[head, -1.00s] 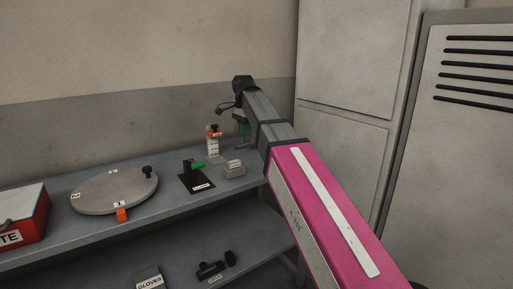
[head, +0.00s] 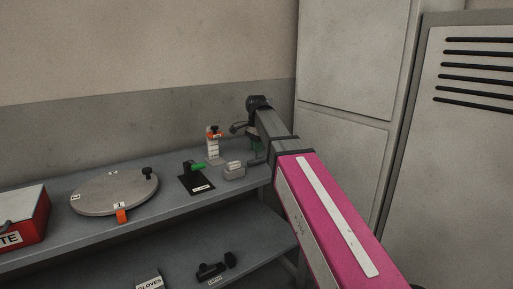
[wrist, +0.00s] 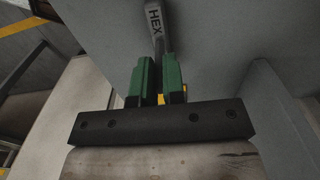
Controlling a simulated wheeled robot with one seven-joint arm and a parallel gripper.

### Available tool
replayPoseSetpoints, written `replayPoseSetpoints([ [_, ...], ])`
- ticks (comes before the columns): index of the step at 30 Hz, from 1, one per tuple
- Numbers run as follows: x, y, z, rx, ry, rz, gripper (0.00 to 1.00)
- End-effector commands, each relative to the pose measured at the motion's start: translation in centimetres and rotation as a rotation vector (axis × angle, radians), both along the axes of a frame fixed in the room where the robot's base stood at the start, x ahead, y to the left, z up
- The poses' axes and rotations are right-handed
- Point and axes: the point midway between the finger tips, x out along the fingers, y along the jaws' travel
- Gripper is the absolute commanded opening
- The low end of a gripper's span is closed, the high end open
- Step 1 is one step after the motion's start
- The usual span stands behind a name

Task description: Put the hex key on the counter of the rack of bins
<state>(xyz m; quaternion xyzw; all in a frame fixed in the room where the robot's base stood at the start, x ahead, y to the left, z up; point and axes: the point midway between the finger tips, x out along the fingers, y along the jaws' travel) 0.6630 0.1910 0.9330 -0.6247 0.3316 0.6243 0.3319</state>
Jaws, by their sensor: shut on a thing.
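In the wrist view the hex key (wrist: 155,24) is a grey bar marked HEX, between the two green fingers of my gripper (wrist: 158,80). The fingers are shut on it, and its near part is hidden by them. In the head view my gripper (head: 256,146) is over the right end of the grey counter (head: 170,213), right of a small light-grey block. Most of the gripper is hidden by my arm. I cannot tell whether the key touches the counter. No separate bins show.
On the counter stand an orange-capped bottle (head: 213,144), the grey block (head: 234,171), a black stand with a green part (head: 195,180), a round plate (head: 112,193) and a red box (head: 22,220). A lower shelf holds several items. Tall cabinets (head: 350,90) stand right.

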Motion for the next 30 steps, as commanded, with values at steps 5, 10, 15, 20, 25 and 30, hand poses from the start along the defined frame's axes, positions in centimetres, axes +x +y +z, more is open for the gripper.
replayPoseSetpoints([
  [5, 0.0, 0.0, -0.2, 0.0, 0.0, 0.0, 0.0],
  [10, 0.0, 0.0, -0.2, -0.001, 0.001, 0.0, 0.36],
  [15, 0.0, 0.0, -0.2, -0.001, 0.001, 0.0, 0.36],
  [20, 0.0, 0.0, 0.4, 0.0, 0.0, 0.0, 0.36],
  [25, 0.1, 0.0, 2.6, 0.001, -0.001, 0.0, 0.36],
  [30, 0.2, 0.1, 5.9, 0.0, -0.002, 0.0, 0.36],
])
